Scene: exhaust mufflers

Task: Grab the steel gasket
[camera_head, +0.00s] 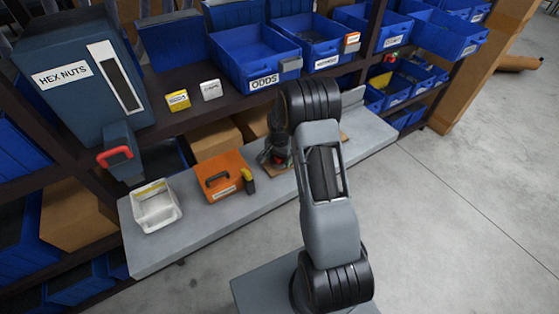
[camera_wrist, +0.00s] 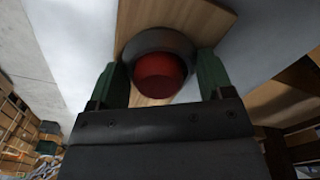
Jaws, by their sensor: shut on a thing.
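The steel gasket (camera_wrist: 160,38) is a dark grey ring in the wrist view. It sits around a red round post (camera_wrist: 160,76) on a wooden board (camera_wrist: 190,14). My gripper (camera_wrist: 160,70) has its two green fingers on either side of the ring, shut on it. The lower side of the ring is hidden behind the red post and my gripper. In the head view my gripper (camera_head: 276,160) is low over the shelf, at the wooden board (camera_head: 275,174), and the ring cannot be made out there.
An orange case (camera_head: 222,178) with a yellow-and-black item stands left of my gripper on the grey shelf (camera_head: 180,240). A white bin (camera_head: 156,208) is further left. Blue bins, including one marked ODDS (camera_head: 250,55), and a HEX NUTS box (camera_head: 75,75) stand above. The shelf's right end is mostly clear.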

